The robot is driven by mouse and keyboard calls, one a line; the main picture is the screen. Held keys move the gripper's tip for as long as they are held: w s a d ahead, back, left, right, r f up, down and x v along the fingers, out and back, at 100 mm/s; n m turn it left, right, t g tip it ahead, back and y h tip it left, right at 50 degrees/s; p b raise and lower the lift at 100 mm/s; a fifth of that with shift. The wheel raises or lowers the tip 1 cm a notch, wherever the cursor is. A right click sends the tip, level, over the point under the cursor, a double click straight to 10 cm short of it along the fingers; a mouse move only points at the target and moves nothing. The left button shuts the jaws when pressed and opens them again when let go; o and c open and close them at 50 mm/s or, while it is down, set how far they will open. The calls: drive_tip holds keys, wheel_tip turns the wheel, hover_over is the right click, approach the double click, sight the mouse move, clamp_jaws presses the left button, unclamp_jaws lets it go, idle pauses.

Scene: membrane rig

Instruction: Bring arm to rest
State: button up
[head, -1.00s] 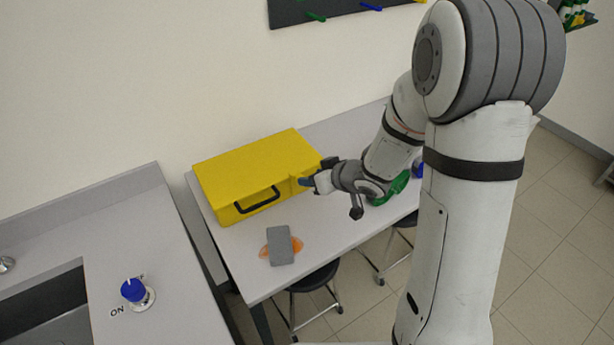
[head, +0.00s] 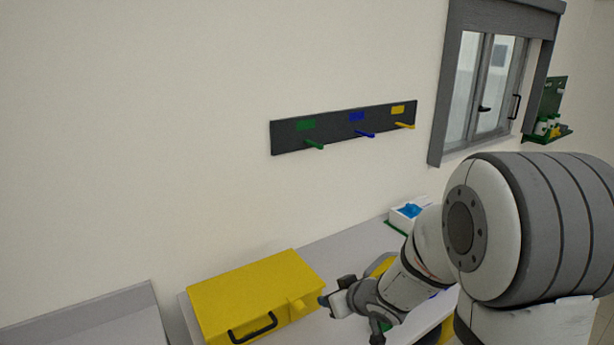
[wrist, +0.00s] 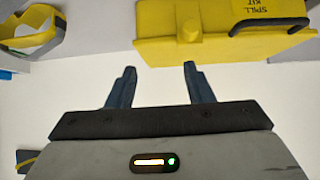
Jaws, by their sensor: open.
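My gripper (wrist: 158,85) shows in the wrist view with its two dark fingers apart and nothing between them. In the head view my gripper (head: 323,301) is beside the right end of a yellow case (head: 250,290) with a black handle. The case shows in the wrist view (wrist: 170,30) too, marked "SPILL KIT", beyond the fingertips. The fingers look apart from the case. My arm reaches in from the right and hides part of the table.
A dark wall rack (head: 340,128) with green, blue and yellow pegs hangs above the table (head: 330,250). A white box (head: 404,213) with something blue stands at the back right. A yellow band-like object (wrist: 30,35) lies left in the wrist view. A window is at right.

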drive_tip(key=s+d+r+m+h+b, duration=0.2)
drive_tip(key=s+d+r+m+h, duration=0.3)
drive_tip(key=s+d, duration=0.4)
drive_tip(key=s+r+g, duration=0.1)
drive_tip(key=s+g, duration=0.1)
drive_tip(key=s, duration=0.5)
drive_tip(key=s+a+r+m+g+b, duration=0.1)
drive_tip(key=s+r+g, duration=0.1)
drive_tip(key=s, duration=0.5)
drive_tip(key=shift+g, duration=0.6)
drive_tip(key=shift+s+a, duration=0.1)
